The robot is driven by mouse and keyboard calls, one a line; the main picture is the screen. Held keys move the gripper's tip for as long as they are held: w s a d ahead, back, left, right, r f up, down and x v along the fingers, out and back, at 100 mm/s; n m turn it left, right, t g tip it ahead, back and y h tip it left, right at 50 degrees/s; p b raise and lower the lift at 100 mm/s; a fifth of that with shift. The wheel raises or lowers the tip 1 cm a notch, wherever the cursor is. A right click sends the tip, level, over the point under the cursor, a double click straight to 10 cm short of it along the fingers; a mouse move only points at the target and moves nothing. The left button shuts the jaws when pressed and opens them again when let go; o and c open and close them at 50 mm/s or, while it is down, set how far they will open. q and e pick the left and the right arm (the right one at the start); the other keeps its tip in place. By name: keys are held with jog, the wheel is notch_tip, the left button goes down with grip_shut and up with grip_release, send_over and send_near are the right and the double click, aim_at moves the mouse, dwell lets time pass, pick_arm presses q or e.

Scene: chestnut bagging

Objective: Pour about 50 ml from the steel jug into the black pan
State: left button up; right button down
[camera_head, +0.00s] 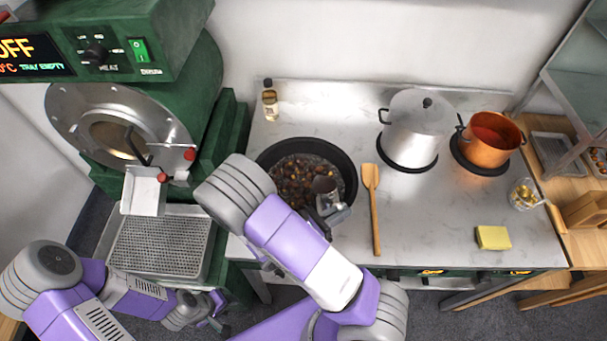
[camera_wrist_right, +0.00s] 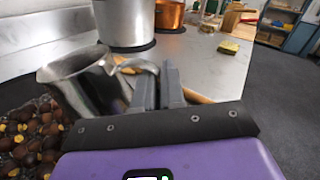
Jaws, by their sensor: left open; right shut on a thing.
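The black pan (camera_head: 351,169) stands on the worktop and holds many brown chestnuts. The steel jug (camera_head: 325,187) is over the right part of the pan. In the right wrist view the jug (camera_wrist_right: 92,85) looks tilted, with its spout toward the chestnuts at the left. No stream of liquid shows, and its contents are hidden. My right gripper (camera_head: 336,213) is shut on the jug's handle, and its fingers (camera_wrist_right: 160,88) show beside the jug in the wrist view. My left gripper (camera_head: 212,312) is open and low at the front, below the roaster tray, clear of the pan.
A wooden spatula (camera_head: 375,205) lies right of the pan. A lidded steel pot (camera_head: 415,128) and a copper pot (camera_head: 487,143) stand behind it. A yellow sponge (camera_head: 493,238) and a glass jar (camera_head: 523,194) are at the right. A green roaster (camera_head: 180,90) stands left; a bottle (camera_head: 270,104) stands at the back.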

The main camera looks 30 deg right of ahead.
aim_at(329, 198)
jog(key=shift+w+r+n+p, duration=0.3)
jog(key=shift+w+n+p, duration=0.1)
jog(key=shift+w+n, duration=0.2)
jog(key=w+n, duration=0.1)
jog(key=w+n+p, duration=0.1)
jog(key=w+n, duration=0.1)
jog(key=shift+w+r, duration=0.2)
jog(key=shift+r, duration=0.05)
jog(key=w+n+p, duration=0.1)
jog(key=w+n, duration=0.1)
jog(key=n, duration=0.1)
jog(key=shift+w+r, duration=0.1)
jog(key=shift+w, duration=0.05)
jog(key=shift+w+r+n+g+p, duration=0.35)
jog(key=shift+r+n+p, duration=0.15)
jog(key=shift+n+p, duration=0.15)
jog(key=shift+w+r+n, duration=0.2)
jog(key=shift+n, duration=0.15)
jog(key=shift+w+f+n, duration=0.15)
jog(key=shift+w+n, duration=0.6)
jog(key=shift+n, duration=0.15)
dwell(0.3)
jog(key=shift+w+r+n+p, duration=0.2)
jog(key=shift+w+n+p, duration=0.1)
jog(key=shift+w+p, duration=0.25)
dwell(0.7)
